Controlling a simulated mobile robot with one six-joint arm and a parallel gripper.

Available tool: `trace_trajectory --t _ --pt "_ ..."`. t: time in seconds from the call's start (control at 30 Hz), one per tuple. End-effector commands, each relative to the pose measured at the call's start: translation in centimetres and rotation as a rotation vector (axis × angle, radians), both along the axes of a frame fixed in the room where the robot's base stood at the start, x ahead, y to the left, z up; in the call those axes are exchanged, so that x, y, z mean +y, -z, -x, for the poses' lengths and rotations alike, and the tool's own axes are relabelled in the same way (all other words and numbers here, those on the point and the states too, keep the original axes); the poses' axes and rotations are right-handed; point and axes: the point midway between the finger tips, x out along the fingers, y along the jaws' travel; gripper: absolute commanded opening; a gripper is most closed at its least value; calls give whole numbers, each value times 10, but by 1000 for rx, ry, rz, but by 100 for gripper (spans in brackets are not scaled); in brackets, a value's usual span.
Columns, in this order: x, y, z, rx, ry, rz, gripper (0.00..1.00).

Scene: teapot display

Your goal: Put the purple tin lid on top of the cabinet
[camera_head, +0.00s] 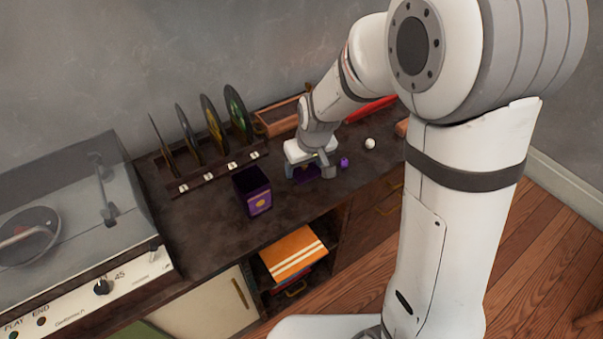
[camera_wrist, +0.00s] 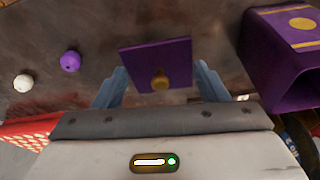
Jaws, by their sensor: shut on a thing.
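The purple tin lid (camera_wrist: 150,57) is a flat square plate with a small gold knob. In the wrist view it sits between the two fingers of my gripper (camera_wrist: 158,76), which are shut on its opposite edges. In the head view my gripper (camera_head: 309,173) is low over the dark cabinet top (camera_head: 217,226), and a little of the lid (camera_head: 306,176) shows beneath it. I cannot tell whether the lid touches the surface. The open purple tin (camera_head: 252,190) stands upright on the cabinet to the left of my gripper; it also shows in the wrist view (camera_wrist: 285,85).
A purple ball (camera_head: 344,162) and a white ball (camera_head: 370,143) lie right of my gripper. A rack with several records (camera_head: 215,122) stands behind the tin. A record player (camera_head: 60,225) fills the left side. The cabinet's front strip is clear.

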Motion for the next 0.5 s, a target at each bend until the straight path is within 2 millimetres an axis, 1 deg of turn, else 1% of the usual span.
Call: trace_trajectory --t 0.2,0.23,0.5 --pt "-1 31 1 5 2 2 44" --pt "-1 34 0 4 2 1 44" --pt "-2 36 0 1 4 0 44"
